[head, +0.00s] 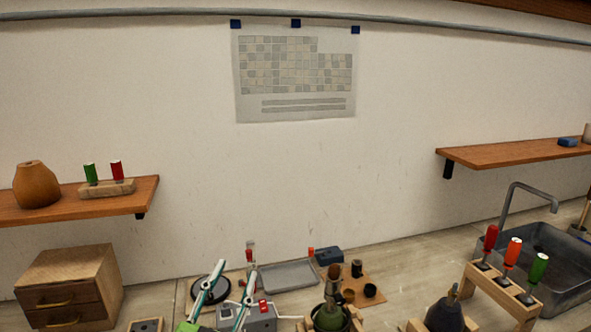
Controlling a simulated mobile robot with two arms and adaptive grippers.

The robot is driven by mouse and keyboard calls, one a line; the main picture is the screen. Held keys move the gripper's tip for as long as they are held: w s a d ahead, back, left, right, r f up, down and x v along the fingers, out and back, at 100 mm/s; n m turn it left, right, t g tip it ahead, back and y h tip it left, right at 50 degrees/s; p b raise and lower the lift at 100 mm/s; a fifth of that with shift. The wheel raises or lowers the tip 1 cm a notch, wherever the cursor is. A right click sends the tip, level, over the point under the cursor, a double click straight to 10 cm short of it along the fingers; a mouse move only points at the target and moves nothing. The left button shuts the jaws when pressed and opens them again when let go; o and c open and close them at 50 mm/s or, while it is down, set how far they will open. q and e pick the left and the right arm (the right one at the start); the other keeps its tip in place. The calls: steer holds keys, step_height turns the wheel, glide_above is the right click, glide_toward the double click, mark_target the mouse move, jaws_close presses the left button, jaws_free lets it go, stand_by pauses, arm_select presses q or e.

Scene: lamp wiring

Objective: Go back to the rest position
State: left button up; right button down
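My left gripper (238,269) shows at the bottom edge, left of centre. Its two slim, pale and teal fingers point up and away, spread apart with nothing visible between them, so it is open. Its base and arm are cut off by the lower frame edge. The fingers overlap a grey box with a red switch (262,312) on the bench in this view; whether they touch it I cannot tell. My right gripper is not in view.
The bench holds a grey tray (288,276), a dark green rounded object (331,318), a dark cone-shaped object (444,314), a wooden screwdriver rack (503,290) and a sink (560,265). A drawer box (70,285) stands left.

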arm_select(q)
steer(key=s+a+f+n+g+y, duration=0.1)
steer(key=s+a+f+g+y, duration=0.15)
steer(key=f, duration=0.45)
steer(key=s+a+f+n+g+y, duration=0.1)
steer(key=s+a+f+n+g, duration=0.2)
steer(key=f, duration=0.5)
steer(key=s+a+f+g+y, duration=0.1)
steer(key=s+a+f+g, duration=0.3)
steer(key=f, duration=0.3)
steer(key=s+f+g, duration=0.3)
steer(key=s+f, duration=0.2)
steer(key=s, duration=0.4)
steer(key=s+f+g, duration=0.4)
steer(key=s+f, duration=0.1)
steer(key=s, duration=0.4)
steer(key=s+f+g+b, duration=0.25)
steer(key=f+b, duration=0.35)
steer(key=f, duration=2.6)
steer(key=s+a+f+b, duration=0.2)
steer(key=s+f+b, duration=0.2)
steer(key=s+f, duration=1.3)
step_height(320, 180, down, 4)
steer(key=shift+s+a+r, duration=0.2)
steer(key=shift+s+r, duration=0.05)
steer(key=shift+h, duration=0.25)
